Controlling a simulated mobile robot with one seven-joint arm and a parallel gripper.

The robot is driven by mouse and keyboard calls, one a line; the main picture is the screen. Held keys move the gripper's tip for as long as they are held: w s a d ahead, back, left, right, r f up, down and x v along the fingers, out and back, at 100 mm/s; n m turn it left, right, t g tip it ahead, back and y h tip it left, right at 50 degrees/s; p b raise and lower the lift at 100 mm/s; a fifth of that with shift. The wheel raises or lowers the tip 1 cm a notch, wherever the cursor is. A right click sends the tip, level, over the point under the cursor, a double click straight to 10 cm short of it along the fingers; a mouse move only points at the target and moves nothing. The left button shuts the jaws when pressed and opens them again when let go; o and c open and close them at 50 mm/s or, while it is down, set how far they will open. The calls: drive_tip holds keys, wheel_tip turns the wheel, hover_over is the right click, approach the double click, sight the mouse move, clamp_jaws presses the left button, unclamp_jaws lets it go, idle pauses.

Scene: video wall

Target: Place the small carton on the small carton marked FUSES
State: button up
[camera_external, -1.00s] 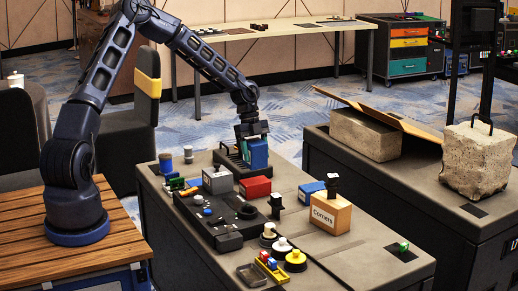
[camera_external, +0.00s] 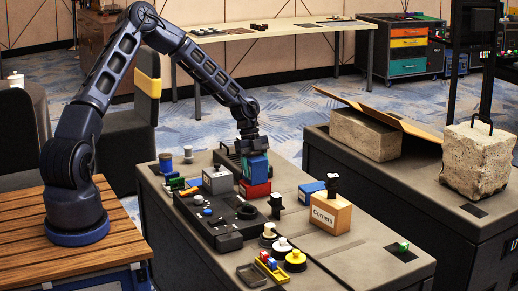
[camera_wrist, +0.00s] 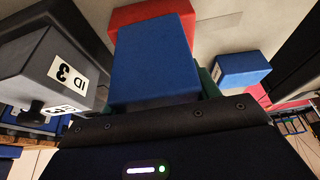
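A small blue carton (camera_external: 256,167) with white lettering is held at my gripper (camera_external: 250,148). It hangs upright directly above a red carton (camera_external: 255,188). I cannot tell whether the two touch. In the wrist view the blue carton (camera_wrist: 155,65) fills the middle, with part of the red carton (camera_wrist: 155,14) showing past it. No FUSES marking is readable on the red carton. My gripper appears shut on the blue carton. Its fingertips are mostly hidden.
A grey box (camera_external: 216,180), labelled ID 3 in the wrist view (camera_wrist: 50,70), stands close left of the red carton. An orange Corners box (camera_external: 330,215) and another blue box (camera_external: 311,190) stand to the right.

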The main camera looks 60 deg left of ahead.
drive_tip(key=o, duration=0.3)
drive_tip(key=shift+o, duration=0.2)
drive_tip(key=shift+r, duration=0.1)
drive_tip(key=v, duration=1.2)
drive_tip(key=s+d+r+n+y, duration=0.35)
drive_tip(key=s+d+r, duration=0.55)
drive_tip(key=r, duration=0.4)
drive_tip(key=s+d+r+n+t+y, duration=0.1)
drive_tip(key=s+d+r+n, duration=0.3)
drive_tip(key=s, duration=0.3)
drive_tip(key=s+d+r+n+t, duration=0.1)
drive_tip(key=s+d+r+n, duration=0.15)
drive_tip(key=s+r, duration=0.45)
drive_tip(key=s+d+r+n+t+y, duration=0.1)
drive_tip(key=s+d+r+n, duration=0.3)
drive_tip(key=s, duration=0.4)
drive_tip(key=s+d+n+t+h, duration=0.1)
drive_tip(key=s+n, duration=0.3)
drive_tip(key=s, duration=0.9)
drive_tip(key=shift+d+t, duration=0.3)
drive_tip(key=shift+d, duration=0.4)
